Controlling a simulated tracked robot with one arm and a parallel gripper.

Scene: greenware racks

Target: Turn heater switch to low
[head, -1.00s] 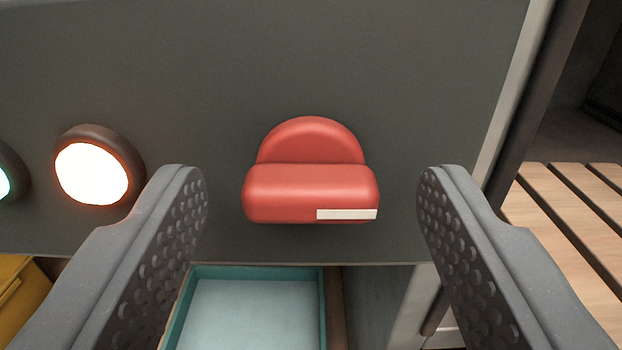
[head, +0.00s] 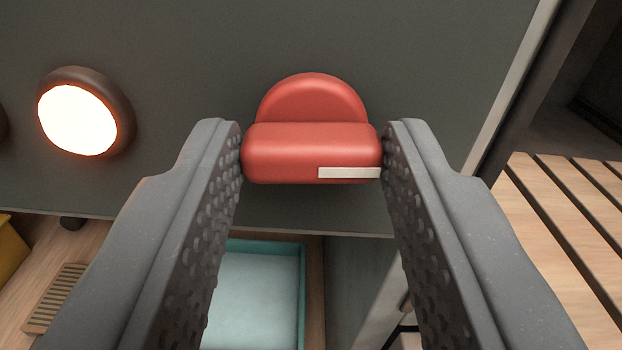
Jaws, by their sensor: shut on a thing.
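The heater switch (head: 311,145) is a red knob on a dark grey panel (head: 190,60). It has a round base and a thick bar grip lying level across it. A white marker strip (head: 349,173) sits at the right end of the bar's front face. My gripper (head: 312,150) is shut on the bar, with one ridged grey finger against its left end and the other against its right end. No setting labels show on the panel.
A glowing round lamp (head: 78,119) sits on the panel left of the switch. Below the panel are a teal tray (head: 303,290) and a small slatted wooden piece (head: 57,298). A slatted wooden rack (head: 565,215) stands at the right, past the panel's pale edge.

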